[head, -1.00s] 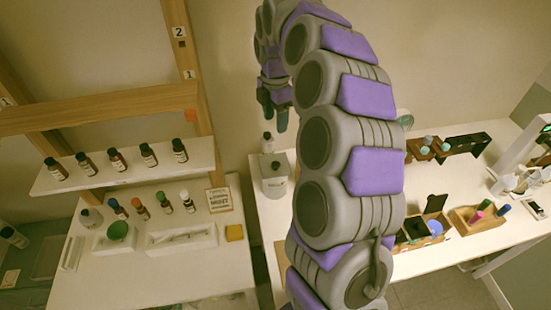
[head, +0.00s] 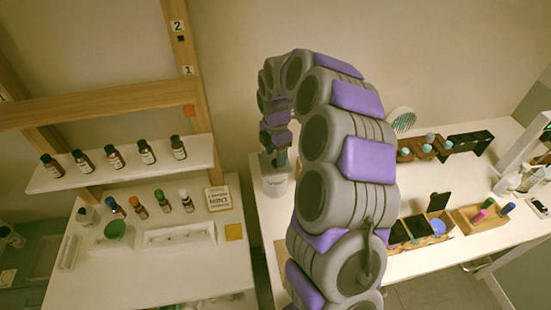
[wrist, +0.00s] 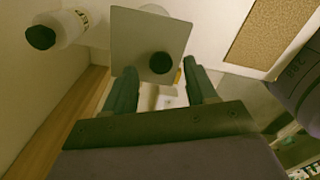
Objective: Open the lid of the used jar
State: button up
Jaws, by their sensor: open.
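The jar (head: 275,186) is a pale container with a label on its front, standing at the left end of the right-hand table in the head view. In the wrist view, its square pale lid (wrist: 140,32) with a round dark knob (wrist: 161,63) lies before my gripper. My gripper (wrist: 159,68) is open, one finger left and one right of the knob, and appears empty. I cannot tell how far the fingertips are above the lid. In the head view my gripper (head: 279,156) hangs over the jar and hides its top. The label is too small to read with certainty.
A white bottle with a black cap (wrist: 62,28) stands beside the lid in the wrist view. A brown speckled panel (wrist: 262,30) is at upper right. A shelf (head: 120,170) with several dark bottles stands left. Wooden boxes (head: 425,232) sit farther right on the table.

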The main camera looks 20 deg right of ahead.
jog(key=shift+f, duration=0.95)
grip_shut()
